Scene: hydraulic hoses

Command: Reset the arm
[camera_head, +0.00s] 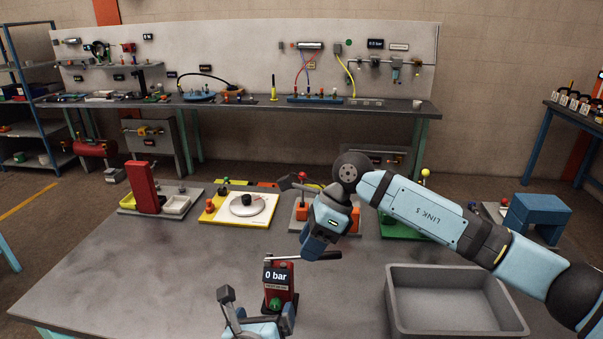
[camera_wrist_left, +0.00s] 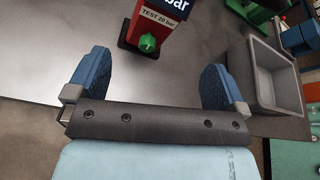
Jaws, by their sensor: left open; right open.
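My left gripper (camera_head: 258,312) is at the bottom of the head view. In the left wrist view its two blue fingers (camera_wrist_left: 158,75) are wide apart with nothing between them. Just beyond them stands a red test unit (camera_head: 281,283) with a "0 bar" display and a green knob (camera_head: 275,304); it also shows in the left wrist view (camera_wrist_left: 160,28). My right gripper (camera_head: 317,248) hangs from the arm coming in from the right, just above and behind the unit's lever (camera_head: 300,257). It looks empty; whether it touches the lever I cannot tell.
A grey bin (camera_head: 455,269) stands at the table's right. A red post fixture (camera_head: 143,188), a yellow-edged board with a round plate (camera_head: 245,205) and a blue block (camera_head: 535,213) line the back. The left front of the grey table (camera_head: 110,285) is clear.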

